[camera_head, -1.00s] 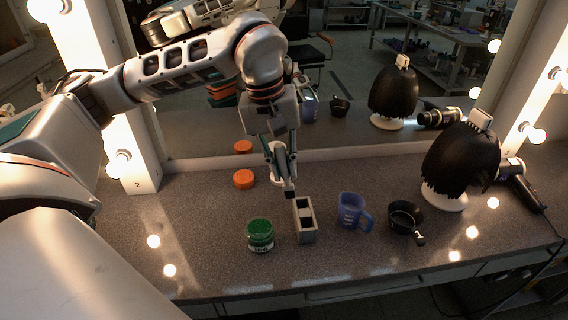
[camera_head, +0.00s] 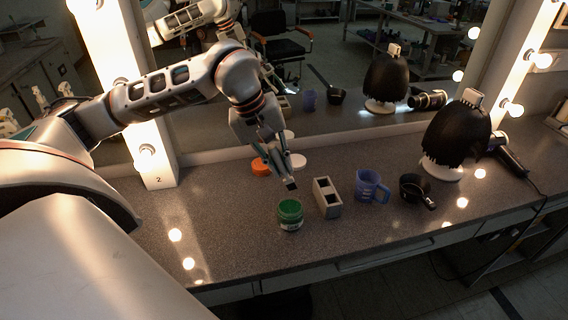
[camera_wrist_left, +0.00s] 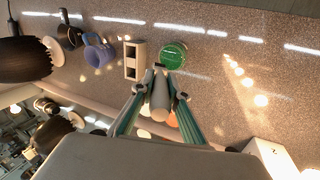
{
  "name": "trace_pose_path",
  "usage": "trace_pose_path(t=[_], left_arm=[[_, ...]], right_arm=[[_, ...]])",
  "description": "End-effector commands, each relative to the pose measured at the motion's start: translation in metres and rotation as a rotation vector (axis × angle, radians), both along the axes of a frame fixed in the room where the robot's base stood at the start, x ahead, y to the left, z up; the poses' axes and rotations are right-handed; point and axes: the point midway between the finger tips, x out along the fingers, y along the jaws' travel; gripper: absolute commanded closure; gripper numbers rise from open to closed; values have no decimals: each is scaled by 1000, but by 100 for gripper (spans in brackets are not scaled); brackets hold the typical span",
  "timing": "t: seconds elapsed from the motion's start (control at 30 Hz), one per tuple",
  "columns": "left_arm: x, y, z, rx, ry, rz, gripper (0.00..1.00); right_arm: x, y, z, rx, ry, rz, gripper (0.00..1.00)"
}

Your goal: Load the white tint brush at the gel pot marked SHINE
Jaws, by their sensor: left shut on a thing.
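My left gripper (camera_head: 283,172) is shut on the tint brush, whose pale handle (camera_wrist_left: 160,92) shows between the fingers in the left wrist view. The brush's dark tip (camera_head: 291,184) points down and toward the green pot. The green gel pot (camera_head: 290,215) stands near the counter's front and also shows in the left wrist view (camera_wrist_left: 173,55). The tip appears just above and behind this pot; whether it touches I cannot tell. An orange pot (camera_head: 261,167) and a white pot (camera_head: 298,161) stand behind the gripper. No label is readable. My right gripper is not in view.
A grey two-compartment holder (camera_head: 327,198) stands right of the green pot. Further right are a blue measuring jug (camera_head: 371,187), a black bowl (camera_head: 413,189), a black-haired mannequin head (camera_head: 455,137) and a hair dryer (camera_head: 508,153). The mirror (camera_head: 330,110) borders the counter behind.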

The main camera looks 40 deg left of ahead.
Motion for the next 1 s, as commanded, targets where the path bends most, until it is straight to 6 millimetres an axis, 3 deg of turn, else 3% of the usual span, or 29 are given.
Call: trace_pose_path(t=[0.33, 0.73, 1.0], left_arm=[[1, 3, -9, -6, -7, 9, 100], [0, 2, -48, -5, -3, 7, 100], [0, 3, -62, -5, -4, 8, 100]], right_arm=[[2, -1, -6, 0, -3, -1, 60], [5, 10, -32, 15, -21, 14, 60], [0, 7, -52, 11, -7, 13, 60]])
